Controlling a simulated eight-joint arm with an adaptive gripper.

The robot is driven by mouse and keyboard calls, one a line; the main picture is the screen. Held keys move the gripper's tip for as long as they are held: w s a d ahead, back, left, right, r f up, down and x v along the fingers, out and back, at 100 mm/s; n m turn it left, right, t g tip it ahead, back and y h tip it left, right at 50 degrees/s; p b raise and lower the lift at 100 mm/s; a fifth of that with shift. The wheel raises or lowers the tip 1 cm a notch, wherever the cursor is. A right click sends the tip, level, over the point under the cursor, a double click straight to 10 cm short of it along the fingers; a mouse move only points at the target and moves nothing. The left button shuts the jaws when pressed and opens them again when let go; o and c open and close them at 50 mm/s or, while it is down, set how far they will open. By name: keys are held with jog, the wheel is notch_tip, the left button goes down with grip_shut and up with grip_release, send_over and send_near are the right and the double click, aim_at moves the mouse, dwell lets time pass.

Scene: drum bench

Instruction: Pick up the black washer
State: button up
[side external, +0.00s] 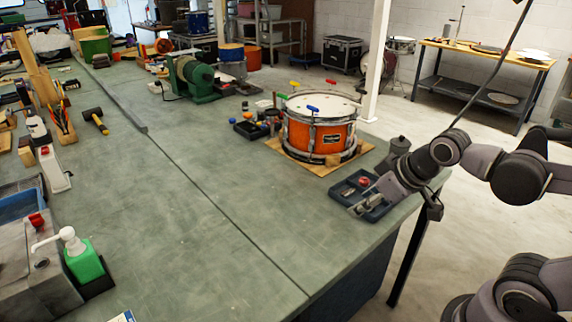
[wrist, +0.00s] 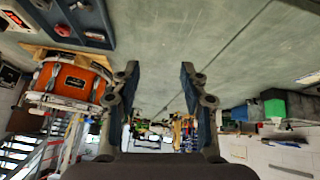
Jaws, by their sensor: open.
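My gripper (wrist: 159,70) is open and empty in the wrist view, its two dark fingers apart over bare bench top. In the side external view my gripper (side external: 362,203) is at the bench's right edge, low over or beside a dark blue parts tray (side external: 343,192). The tray (wrist: 104,14) also shows at the top left of the wrist view, off to the side of the fingers. It holds a red piece (wrist: 62,30) and small metallic parts. I cannot make out a black washer for certain; my arm hides part of the tray in the side external view.
An orange snare drum (side external: 318,133) stands on a wooden board (side external: 350,158) behind the tray. Small parts and containers sit left of the drum. The bench's middle is clear.

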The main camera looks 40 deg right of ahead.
jog(key=w+d+f+n+g+h, duration=0.2)
jog(key=w+d+n, duration=0.1)
jog(key=d+n, duration=0.75)
jog(key=w+d+f+n+g+h, duration=0.2)
jog(key=d+f+n+g, duration=0.1)
jog(key=d+n, duration=0.75)
jog(key=shift+n, duration=0.3)
jog(key=shift+w+a+x, duration=0.1)
jog(key=shift+w+x, duration=0.05)
jog(key=shift+x, duration=1.35)
jog(key=shift+w+a+x, duration=0.1)
jog(key=shift+x, duration=1.4)
jog(key=shift+w+a+x, duration=0.15)
jog(key=shift+x, duration=1.35)
jog(key=shift+f, duration=0.1)
jog(key=c, duration=0.5)
